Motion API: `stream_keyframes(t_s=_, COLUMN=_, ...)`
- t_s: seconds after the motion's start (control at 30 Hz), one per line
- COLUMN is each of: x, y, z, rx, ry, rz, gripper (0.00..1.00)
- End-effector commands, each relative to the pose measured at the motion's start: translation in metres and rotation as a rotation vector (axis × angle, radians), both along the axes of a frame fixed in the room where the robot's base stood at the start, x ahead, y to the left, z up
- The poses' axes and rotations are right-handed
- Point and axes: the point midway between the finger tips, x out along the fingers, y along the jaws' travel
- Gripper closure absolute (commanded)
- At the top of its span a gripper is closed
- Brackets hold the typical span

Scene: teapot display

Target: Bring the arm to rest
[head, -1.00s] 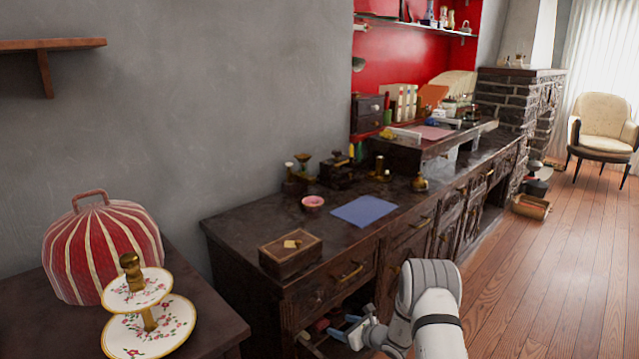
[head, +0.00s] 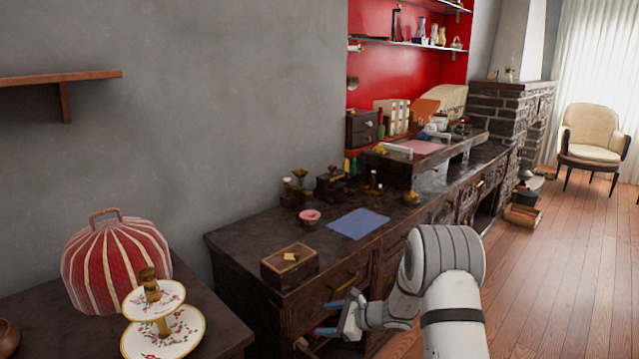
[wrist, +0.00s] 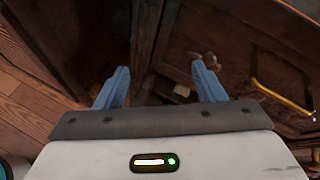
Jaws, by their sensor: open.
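My gripper (head: 338,316) is at the lower middle of the head view, low in front of the dark wooden cabinet (head: 232,257). Its two blue fingers are apart and nothing is between them. In the wrist view my gripper (wrist: 160,86) also shows open, with dark cabinet woodwork beyond the fingertips. A brass handle (wrist: 282,98) is to the right of the fingers there.
A wooden box (head: 289,267), a blue sheet (head: 358,223) and a pink bowl (head: 309,217) sit on the cabinet top. A tiered stand (head: 165,340) and a striped red cover (head: 115,262) stand at the left. The wooden floor (head: 560,260) at right is largely clear.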

Motion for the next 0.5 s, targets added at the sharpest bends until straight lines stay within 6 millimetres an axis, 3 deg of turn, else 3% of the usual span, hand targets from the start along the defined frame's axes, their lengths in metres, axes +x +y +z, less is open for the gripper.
stream_keyframes(t_s=0.03, x=-0.012, y=0.004, z=0.041, rx=-0.040, ry=-0.038, rz=0.062, gripper=0.37)
stream_keyframes(t_s=0.1, x=-0.034, y=0.007, z=0.079, rx=-0.105, ry=-0.084, rz=0.159, gripper=0.37)
stream_keyframes(t_s=0.3, x=-0.104, y=0.007, z=0.173, rx=-0.304, ry=-0.216, rz=0.432, gripper=0.37)
stream_keyframes(t_s=0.5, x=-0.178, y=-0.008, z=0.249, rx=-0.522, ry=-0.343, rz=0.692, gripper=0.37)
